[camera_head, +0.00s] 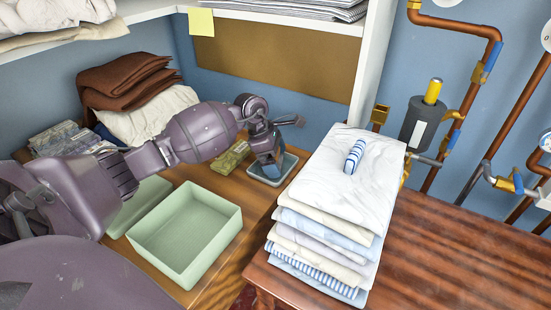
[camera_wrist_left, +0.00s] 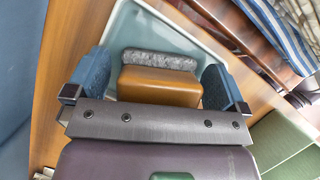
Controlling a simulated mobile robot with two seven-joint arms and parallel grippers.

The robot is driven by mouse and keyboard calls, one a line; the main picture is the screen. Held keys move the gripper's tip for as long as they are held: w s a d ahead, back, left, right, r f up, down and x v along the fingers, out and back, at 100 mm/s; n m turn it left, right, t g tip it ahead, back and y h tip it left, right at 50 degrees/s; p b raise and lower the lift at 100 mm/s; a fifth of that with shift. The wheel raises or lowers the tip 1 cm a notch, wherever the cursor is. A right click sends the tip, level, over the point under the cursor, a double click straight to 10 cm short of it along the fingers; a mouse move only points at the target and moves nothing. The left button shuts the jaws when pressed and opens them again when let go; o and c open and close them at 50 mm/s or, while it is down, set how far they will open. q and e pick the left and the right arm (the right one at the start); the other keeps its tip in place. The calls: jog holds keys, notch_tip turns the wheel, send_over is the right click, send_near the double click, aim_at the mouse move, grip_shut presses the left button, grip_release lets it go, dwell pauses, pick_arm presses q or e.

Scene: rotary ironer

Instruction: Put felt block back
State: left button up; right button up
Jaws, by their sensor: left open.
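The felt block (camera_wrist_left: 160,86), tan-brown with a grey felt strip along one edge, lies in a small pale blue-grey tray (camera_wrist_left: 124,32) in the left wrist view. My left gripper (camera_wrist_left: 155,85) is open, with one blue finger on each side of the block and a gap to each. In the head view my left gripper (camera_head: 268,158) points down over the tray (camera_head: 286,174) on the wooden surface, and it hides the block there. My right gripper is not in view.
A pale green open box (camera_head: 228,232) stands left of the tray, and an olive item (camera_head: 232,157) lies beside it. A tall stack of folded linen (camera_head: 318,238) stands close on the right, with a blue-striped roll (camera_head: 355,156) on top. Pipes run along the right wall.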

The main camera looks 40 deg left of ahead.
pick_arm(q)
jog(key=p+v, duration=0.1)
jog(key=v, duration=1.1)
